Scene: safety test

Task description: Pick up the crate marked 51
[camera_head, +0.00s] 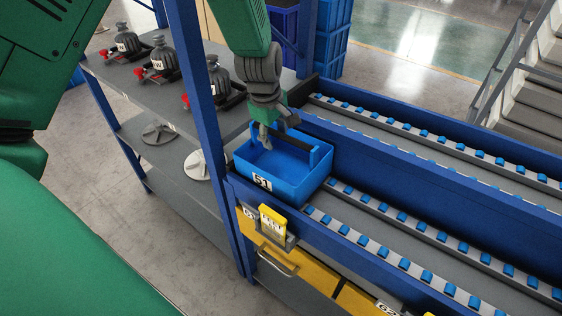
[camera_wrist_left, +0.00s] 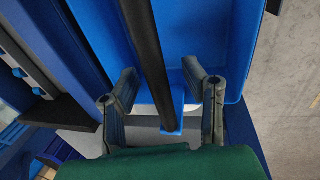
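The blue crate (camera_head: 262,181) with a white label reading 51 sits at the near left end of the roller conveyor. A dark handle bar (camera_head: 296,137) spans its top between two blue uprights. My left gripper (camera_head: 278,130) is at the crate's far left side, by one end of the bar. In the left wrist view the handle bar (camera_wrist_left: 147,50) runs between the two spread fingers of the left gripper (camera_wrist_left: 160,78), with gaps on both sides. The crate's blue inside (camera_wrist_left: 199,35) shows behind it. The right gripper is not in view.
A grey shelf (camera_head: 130,80) with blue posts stands left of the crate, holding several grey valve-like parts with red pieces. A blue post (camera_head: 211,120) stands close to the crate. Conveyor walls (camera_head: 400,260) and yellow drawers (camera_head: 290,265) lie in front. The conveyor to the right is empty.

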